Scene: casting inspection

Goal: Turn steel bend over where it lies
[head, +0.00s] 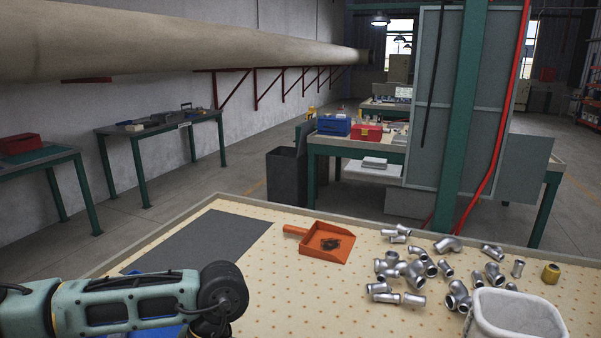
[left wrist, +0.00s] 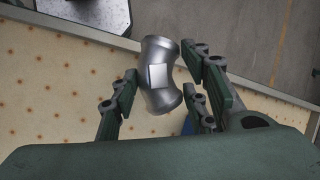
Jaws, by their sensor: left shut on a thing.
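The steel bend (left wrist: 160,52) is a shiny grey curved pipe piece with a pale square patch on its side. In the left wrist view it sits between the dark green fingers of my left gripper (left wrist: 160,84), which is shut on it. I cannot tell whether the bend touches the table or is held above it. In the head view my left arm reaches in at the lower left, and its fingers and the held bend are hidden there. My right gripper is in neither view.
Bare tabletop lies in front of the dustpan.

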